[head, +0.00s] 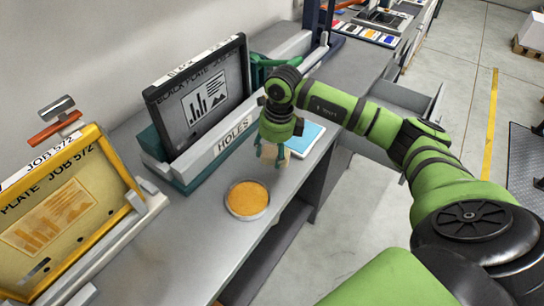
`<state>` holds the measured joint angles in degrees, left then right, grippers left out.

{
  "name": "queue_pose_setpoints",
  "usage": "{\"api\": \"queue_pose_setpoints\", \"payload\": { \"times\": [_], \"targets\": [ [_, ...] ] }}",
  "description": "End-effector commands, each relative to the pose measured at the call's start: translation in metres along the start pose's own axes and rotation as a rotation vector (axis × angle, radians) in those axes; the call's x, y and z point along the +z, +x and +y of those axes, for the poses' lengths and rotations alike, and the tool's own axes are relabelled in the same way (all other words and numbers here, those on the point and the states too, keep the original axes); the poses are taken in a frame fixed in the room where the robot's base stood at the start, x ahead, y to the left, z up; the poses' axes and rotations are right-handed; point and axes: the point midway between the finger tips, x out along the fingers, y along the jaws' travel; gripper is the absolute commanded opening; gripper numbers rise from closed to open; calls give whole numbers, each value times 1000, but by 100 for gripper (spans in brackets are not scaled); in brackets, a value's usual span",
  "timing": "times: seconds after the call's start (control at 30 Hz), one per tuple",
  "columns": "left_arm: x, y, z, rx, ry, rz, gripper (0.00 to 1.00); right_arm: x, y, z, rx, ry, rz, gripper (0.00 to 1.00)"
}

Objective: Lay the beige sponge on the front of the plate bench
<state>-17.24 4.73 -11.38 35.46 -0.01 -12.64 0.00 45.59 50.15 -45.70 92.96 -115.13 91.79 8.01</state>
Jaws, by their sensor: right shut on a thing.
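My right gripper (269,157) points down over the front part of the grey plate bench (208,222). It is shut on the beige sponge (268,151), of which only a small part shows between the teal fingers. I cannot tell whether the sponge touches the bench top. My left gripper is not in view.
A round dish with an orange top (247,198) sits on the bench just in front of the gripper. A blue pad (304,137) lies close behind to the right. A black plate (202,97) and a yellow plate (70,210) stand along the back in holders. Bare bench lies left of the dish.

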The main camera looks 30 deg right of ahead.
Motion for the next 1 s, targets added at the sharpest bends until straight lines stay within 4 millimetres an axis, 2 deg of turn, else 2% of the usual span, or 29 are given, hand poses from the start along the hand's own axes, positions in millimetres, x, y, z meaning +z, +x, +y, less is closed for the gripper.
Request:
{"api": "queue_pose_setpoints", "payload": {
  "times": [0.33, 0.67, 0.7, 0.73, 0.77, 1.0],
  "targets": [
    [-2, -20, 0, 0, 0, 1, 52, -2, 38, -1, 2, 0, 3, 29],
    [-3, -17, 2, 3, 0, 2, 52, -3, 43, -2, 0, -1, 0, 29],
    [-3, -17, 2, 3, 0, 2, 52, -3, 44, -2, 0, 0, 0, 59],
    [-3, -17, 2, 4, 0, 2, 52, -3, 43, -2, 0, 0, 0, 71],
    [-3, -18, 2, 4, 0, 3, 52, -3, 43, -2, 0, 0, 0, 79],
    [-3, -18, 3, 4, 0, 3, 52, -3, 43, -2, 0, 0, 0, 79]
  ]
}}
